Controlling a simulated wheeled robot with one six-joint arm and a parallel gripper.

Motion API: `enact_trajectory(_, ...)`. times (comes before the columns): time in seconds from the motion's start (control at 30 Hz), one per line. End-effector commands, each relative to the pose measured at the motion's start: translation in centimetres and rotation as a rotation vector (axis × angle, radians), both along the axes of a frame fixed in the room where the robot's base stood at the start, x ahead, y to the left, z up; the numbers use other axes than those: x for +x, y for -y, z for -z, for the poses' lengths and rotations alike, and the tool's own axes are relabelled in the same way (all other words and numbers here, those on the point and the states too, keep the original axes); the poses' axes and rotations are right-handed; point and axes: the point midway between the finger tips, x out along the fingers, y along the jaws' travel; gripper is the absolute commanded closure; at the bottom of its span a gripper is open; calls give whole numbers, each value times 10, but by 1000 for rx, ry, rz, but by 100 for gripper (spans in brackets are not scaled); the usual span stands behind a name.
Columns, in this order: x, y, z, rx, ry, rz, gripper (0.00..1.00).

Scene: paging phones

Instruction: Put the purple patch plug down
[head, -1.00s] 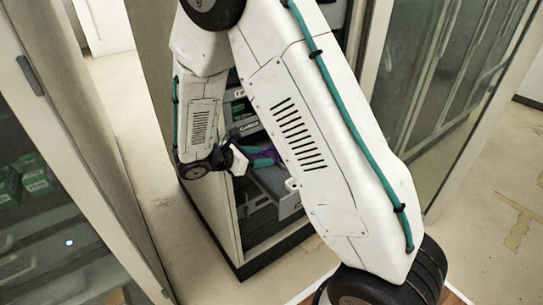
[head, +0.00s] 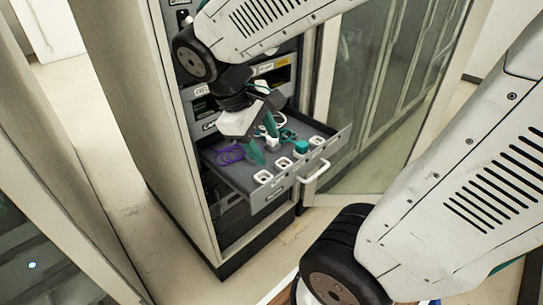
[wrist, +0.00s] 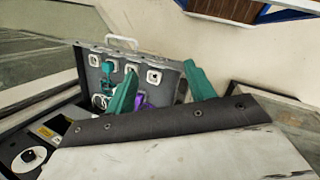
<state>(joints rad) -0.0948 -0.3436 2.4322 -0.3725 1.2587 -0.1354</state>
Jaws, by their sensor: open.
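The purple patch plug's cable (head: 230,154) lies coiled at the left side of the open grey drawer (head: 226,179). Purple also shows in the wrist view (wrist: 140,101), beside one finger; the plug's body is not clear. My gripper (head: 265,149) is over the drawer, its teal fingers pointing down and apart. In the wrist view my gripper (wrist: 160,72) shows a wide gap between its fingers with nothing held there. The purple cable is to the left of the fingers in the head view, apart from the gap.
A teal plug (head: 301,147) sits near the right of a row of white-framed sockets (head: 263,177) along the drawer's front. A white plug (head: 272,143) and cables lie near the fingers. The drawer handle (head: 314,179) sticks out. A glass door (head: 350,140) stands to the right.

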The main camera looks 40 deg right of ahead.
Motion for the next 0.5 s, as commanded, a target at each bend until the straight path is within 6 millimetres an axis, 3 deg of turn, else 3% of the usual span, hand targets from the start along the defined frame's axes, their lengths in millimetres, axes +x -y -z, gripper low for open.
enact_trajectory(0.2, -51, -26, -19, 217, 214, 234, 46)
enact_trajectory(0.5, -74, -45, -26, 357, 324, 360, 46)
